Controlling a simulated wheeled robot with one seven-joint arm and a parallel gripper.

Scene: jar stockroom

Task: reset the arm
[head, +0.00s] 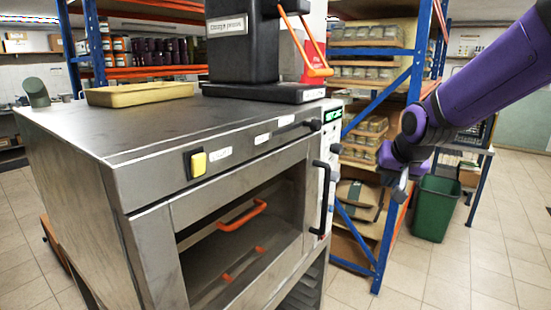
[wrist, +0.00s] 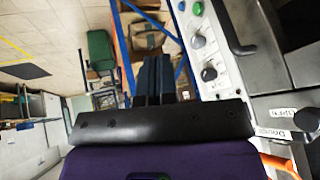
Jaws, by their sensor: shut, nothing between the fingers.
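My gripper (head: 398,192) hangs at the end of my purple arm, to the right of a steel oven (head: 150,160) and level with its upper front. In the wrist view my gripper (wrist: 153,75) shows its two dark fingers side by side and closed, with nothing between them. The fingers look apart from the oven, whose control panel (wrist: 205,50) with knobs lies to their right in the wrist view. No object is held.
The oven carries a beige tray (head: 140,94) and a black machine (head: 243,45) with an orange lever. A black door handle (head: 322,198) juts from its front. Blue shelving (head: 408,90) and a green bin (head: 436,208) stand behind my gripper. Floor at right is clear.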

